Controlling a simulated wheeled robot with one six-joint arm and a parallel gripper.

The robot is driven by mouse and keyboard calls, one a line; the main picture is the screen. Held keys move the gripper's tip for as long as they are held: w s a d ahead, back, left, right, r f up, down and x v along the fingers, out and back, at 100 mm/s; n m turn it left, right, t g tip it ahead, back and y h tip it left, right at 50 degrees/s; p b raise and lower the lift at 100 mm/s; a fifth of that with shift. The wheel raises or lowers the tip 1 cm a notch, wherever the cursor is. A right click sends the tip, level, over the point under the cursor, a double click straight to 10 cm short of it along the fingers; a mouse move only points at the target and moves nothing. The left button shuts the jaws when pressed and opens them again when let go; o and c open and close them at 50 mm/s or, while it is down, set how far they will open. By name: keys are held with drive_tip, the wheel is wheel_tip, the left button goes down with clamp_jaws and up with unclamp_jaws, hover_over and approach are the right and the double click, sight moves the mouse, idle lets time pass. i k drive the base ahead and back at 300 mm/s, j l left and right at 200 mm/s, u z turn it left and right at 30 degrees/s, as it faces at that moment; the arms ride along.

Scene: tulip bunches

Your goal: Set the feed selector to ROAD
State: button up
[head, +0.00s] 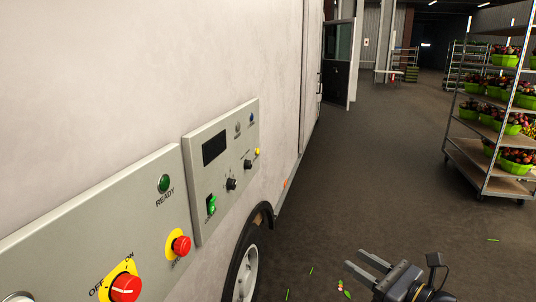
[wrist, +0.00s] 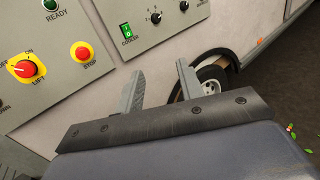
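The grey control panel with a dark display (head: 214,148) is fixed to the white vehicle side. It carries two black knobs, a nearer one (head: 231,184) and a farther one (head: 247,163). They also show at the top of the wrist view, the nearer (wrist: 156,18) and the farther (wrist: 184,5). The labels are too small to read, so I cannot tell which is the feed selector or its setting. My gripper (head: 355,259) is open and empty, low and right of the panel, apart from it. In the wrist view its fingers (wrist: 160,69) point toward the vehicle below the panel.
A green COOLER switch (head: 211,205) is beside the knobs. The nearer panel has a green READY lamp (head: 164,183), red STOP button (head: 181,245) and red LIFT knob (head: 125,288). A wheel (head: 244,272) is below. A flower trolley (head: 484,165) stands right; the floor between is mostly clear.

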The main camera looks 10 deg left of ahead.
sight(249, 163)
drive_tip(key=i+l+u, duration=0.15)
drive_tip(key=i+u, duration=0.25)
drive_tip(key=i, duration=0.2)
drive_tip(key=i+l+u, duration=0.4)
drive_tip(key=i, duration=0.2)
drive_tip(key=i+l+u, duration=0.35)
drive_tip(key=i+l, duration=0.1)
drive_tip(key=i, duration=0.1)
